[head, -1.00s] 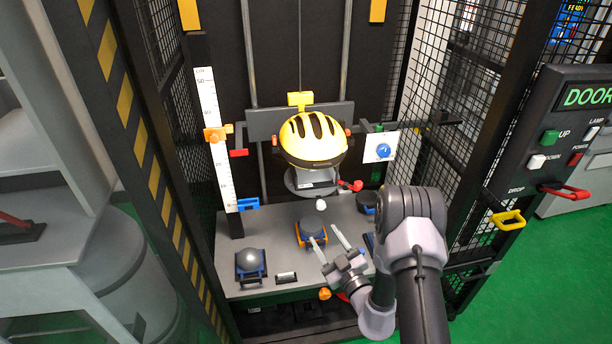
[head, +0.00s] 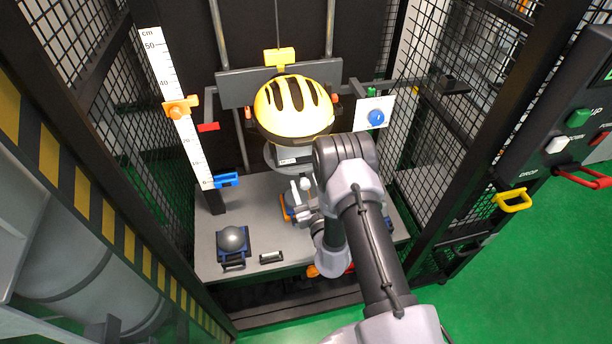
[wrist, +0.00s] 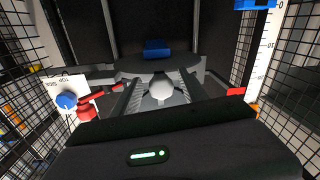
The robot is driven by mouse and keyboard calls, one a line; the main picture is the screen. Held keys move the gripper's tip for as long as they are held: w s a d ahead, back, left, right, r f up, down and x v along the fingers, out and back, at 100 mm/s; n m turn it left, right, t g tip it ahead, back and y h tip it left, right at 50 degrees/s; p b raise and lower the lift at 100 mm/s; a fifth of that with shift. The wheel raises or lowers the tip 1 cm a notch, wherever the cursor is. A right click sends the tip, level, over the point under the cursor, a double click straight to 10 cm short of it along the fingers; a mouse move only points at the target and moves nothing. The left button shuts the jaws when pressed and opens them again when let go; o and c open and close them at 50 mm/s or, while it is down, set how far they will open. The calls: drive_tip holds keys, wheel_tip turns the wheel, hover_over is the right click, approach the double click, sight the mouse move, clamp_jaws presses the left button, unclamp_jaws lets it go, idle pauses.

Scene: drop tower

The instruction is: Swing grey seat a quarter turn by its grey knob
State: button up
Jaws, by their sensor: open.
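The grey knob (wrist: 161,88) is a pale ball between my open gripper's fingers (wrist: 160,92) in the wrist view. Gaps show at both sides of it, so it does not look gripped. The head view shows the knob (head: 305,183) just in front of the round grey seat (head: 270,157) below the yellow helmet (head: 292,108). Part of the grey seat (wrist: 180,99) shows around the knob in the wrist view. In the head view my wrist and arm hide the seat's right side and most of my fingers.
A red-knobbed lever (wrist: 86,110) is beside my gripper in the wrist view. A grey dome in a blue frame (head: 232,240) stands on the table's left. A height scale (head: 178,110) with an orange clip stands at left. Mesh walls (head: 465,130) flank the tower.

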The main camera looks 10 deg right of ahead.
clamp_jaws()
idle(1.5)
